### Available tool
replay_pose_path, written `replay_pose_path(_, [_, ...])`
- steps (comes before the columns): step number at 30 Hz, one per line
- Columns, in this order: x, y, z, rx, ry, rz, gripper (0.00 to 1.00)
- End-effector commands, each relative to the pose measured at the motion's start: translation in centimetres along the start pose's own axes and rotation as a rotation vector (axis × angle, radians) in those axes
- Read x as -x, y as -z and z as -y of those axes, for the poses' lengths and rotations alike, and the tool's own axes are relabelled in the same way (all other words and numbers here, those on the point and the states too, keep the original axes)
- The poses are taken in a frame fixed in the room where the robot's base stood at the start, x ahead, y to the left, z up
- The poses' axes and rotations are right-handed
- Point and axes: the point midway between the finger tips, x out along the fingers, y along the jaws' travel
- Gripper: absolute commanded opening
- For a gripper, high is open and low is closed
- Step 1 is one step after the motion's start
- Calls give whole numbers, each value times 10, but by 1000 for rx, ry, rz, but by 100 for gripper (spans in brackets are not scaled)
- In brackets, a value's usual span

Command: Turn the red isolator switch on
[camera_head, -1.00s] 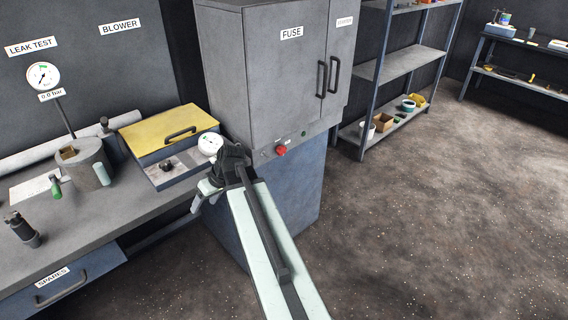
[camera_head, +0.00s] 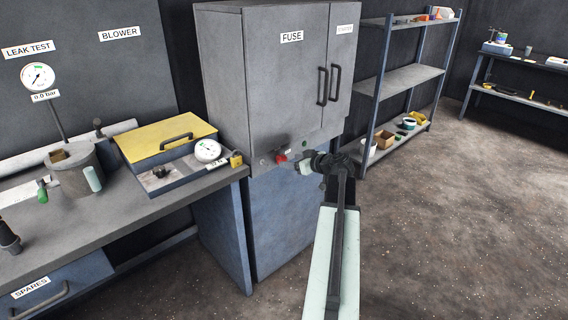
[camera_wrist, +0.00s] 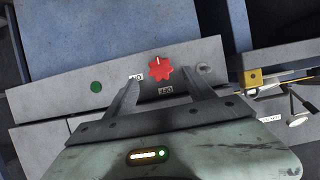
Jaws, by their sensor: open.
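The red isolator switch (camera_head: 281,158) is on the lower front strip of the grey fuse cabinet (camera_head: 270,85). In the wrist view the red knob (camera_wrist: 161,69) has a lobed edge and a short white mark. My gripper (camera_head: 306,166) is in front of the strip, just right of the switch in the head view. In the wrist view my gripper (camera_wrist: 160,86) is open, with the knob between and beyond its fingertips. I see no contact with the knob.
A green button (camera_wrist: 96,87) and a small grey round fitting (camera_wrist: 205,68) flank the knob. At left the workbench (camera_head: 130,215) holds a yellow-lidded case (camera_head: 165,135), a dial gauge (camera_head: 207,150) and a yellow padlock (camera_head: 236,160). Open floor (camera_head: 450,220) lies to the right.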

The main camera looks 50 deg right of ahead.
Motion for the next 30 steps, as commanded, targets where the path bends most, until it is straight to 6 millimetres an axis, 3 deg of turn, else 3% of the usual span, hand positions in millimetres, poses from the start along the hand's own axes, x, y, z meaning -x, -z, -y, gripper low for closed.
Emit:
replay_pose_path(3, [-27,-4,-1,0,3,0,63])
replay_pose_path(7, [-48,-3,0,0,3,0,63])
replay_pose_path(16, [-53,-1,0,-1,0,1,63])
replay_pose_path(22, [-53,-1,0,-2,1,1,7])
replay_pose_path(23, [-53,-1,0,-2,1,1,3])
replay_pose_path(30, [-53,-1,0,-23,11,1,3])
